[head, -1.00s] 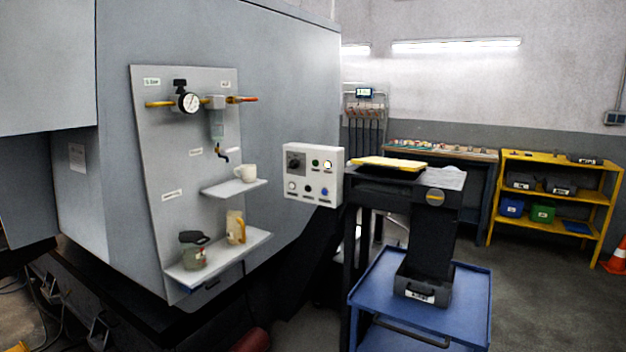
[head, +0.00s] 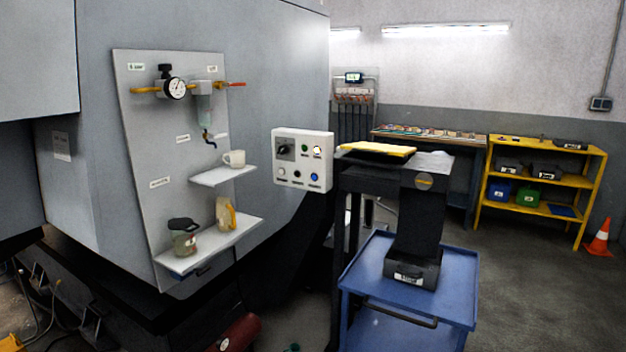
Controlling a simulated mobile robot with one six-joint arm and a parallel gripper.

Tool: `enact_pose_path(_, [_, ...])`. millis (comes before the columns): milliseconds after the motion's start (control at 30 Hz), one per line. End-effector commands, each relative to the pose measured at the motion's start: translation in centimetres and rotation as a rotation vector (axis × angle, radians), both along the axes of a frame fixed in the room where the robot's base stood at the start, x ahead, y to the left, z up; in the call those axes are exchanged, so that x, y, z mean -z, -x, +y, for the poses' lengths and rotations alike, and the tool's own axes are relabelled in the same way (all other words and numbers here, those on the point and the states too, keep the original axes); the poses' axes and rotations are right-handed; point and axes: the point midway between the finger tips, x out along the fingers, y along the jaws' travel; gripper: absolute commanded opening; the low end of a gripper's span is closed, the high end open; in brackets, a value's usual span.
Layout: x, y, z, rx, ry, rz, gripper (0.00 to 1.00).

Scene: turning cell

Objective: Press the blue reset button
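The blue reset button (head: 314,177) is at the lower right of a white control box (head: 302,135) beside the grey machine. The box also carries a dark rotary switch (head: 284,149), a green button (head: 305,149), a bright white lamp or button (head: 317,150) and smaller round parts along its lower row. Nothing covers the front of the box. My gripper is not in view.
A blue cart (head: 455,305) with a dark stand (head: 415,215) stands right of the box; a yellow item (head: 380,149) lies on top. A panel (head: 150,110) with shelves, a mug (head: 234,158) and jugs is at left. Open floor lies at right.

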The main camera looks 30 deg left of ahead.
Motion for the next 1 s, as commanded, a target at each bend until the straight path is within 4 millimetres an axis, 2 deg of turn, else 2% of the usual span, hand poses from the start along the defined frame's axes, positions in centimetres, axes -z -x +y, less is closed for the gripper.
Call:
enact_pose_path(33, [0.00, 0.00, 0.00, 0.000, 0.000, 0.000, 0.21])
enact_pose_path(133, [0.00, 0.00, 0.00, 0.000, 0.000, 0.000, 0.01])
enact_pose_path(167, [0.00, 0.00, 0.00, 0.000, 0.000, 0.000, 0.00])
enact_pose_path(1000, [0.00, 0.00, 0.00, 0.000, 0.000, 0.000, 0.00])
